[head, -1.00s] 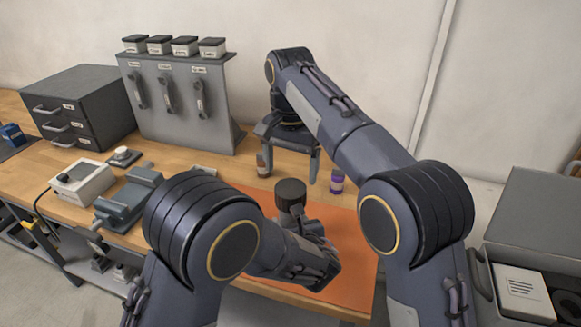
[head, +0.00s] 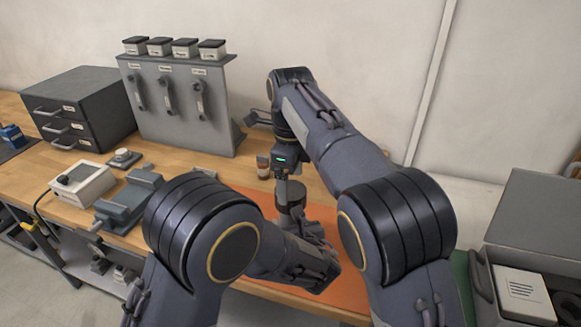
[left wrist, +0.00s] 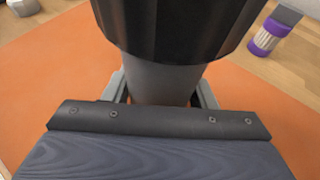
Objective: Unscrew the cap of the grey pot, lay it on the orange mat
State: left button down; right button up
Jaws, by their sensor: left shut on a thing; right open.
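The grey pot (left wrist: 163,82) stands over the orange mat with its dark ribbed cap (left wrist: 180,28) on it. My left gripper (left wrist: 163,92) is shut on the pot's body, one finger on each side, below the cap. In the head view the cap (head: 291,194) shows partly, and my left arm hides most of the pot. My right gripper (head: 282,184) points down just above or at the cap, open. I cannot tell whether its fingers are around the cap. The orange mat (head: 340,290) lies under both grippers, partly hidden by my arms.
A purple-and-white bottle (left wrist: 267,36) stands beyond the mat. A small brown container (head: 263,166) stands behind it on the left. A grey vise-like fixture (head: 128,200) and a white meter box (head: 82,184) are at left. The mat's front right part is clear.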

aim_at(291, 189)
jog(key=shift+f, duration=2.4)
